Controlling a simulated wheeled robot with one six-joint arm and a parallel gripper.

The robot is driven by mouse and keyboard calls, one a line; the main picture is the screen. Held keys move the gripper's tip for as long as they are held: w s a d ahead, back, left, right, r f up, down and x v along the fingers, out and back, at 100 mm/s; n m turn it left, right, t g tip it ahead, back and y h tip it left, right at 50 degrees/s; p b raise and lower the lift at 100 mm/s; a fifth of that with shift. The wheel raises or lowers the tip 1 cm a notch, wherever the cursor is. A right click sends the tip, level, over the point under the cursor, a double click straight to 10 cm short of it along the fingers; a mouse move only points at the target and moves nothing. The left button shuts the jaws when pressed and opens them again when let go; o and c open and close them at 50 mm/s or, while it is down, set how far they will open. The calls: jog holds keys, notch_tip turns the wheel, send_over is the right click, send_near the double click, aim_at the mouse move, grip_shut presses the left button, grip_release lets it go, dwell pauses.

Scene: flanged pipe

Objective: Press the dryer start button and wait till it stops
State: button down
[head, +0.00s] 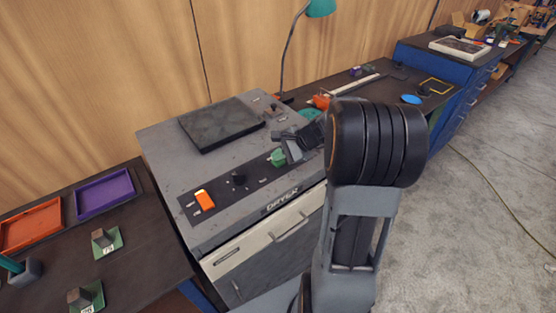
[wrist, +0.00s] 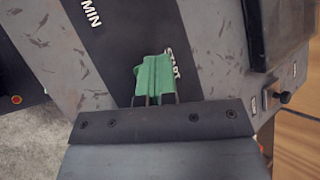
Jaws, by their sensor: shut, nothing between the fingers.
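The grey dryer (head: 230,225) stands in the middle of the head view, with its name on the front edge. A dark control strip on its sloped top carries the green start button (head: 278,157). In the wrist view the green button (wrist: 154,75) lies beside the word START, just ahead of my fingertips. My gripper (head: 288,150) is shut and empty, right at the button from the right side. The fingertips (wrist: 155,99) overlap the button's near edge. I cannot tell whether they touch it or whether it is pressed in.
An orange switch (head: 204,200) and a black knob (head: 238,178) sit left on the same strip. A dark plate (head: 221,124) lies on the dryer top. A bench with an orange tray (head: 31,226) and a purple tray (head: 104,193) stands left. Open floor (head: 480,200) lies right.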

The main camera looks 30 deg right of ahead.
aim_at(279, 162)
jog(key=shift+r, duration=0.15)
jog(key=shift+r+p, duration=0.6)
jog(key=shift+r, duration=0.1)
jog(key=shift+r, duration=0.1)
jog(key=shift+r+p, duration=2)
jog(key=shift+r, duration=0.45)
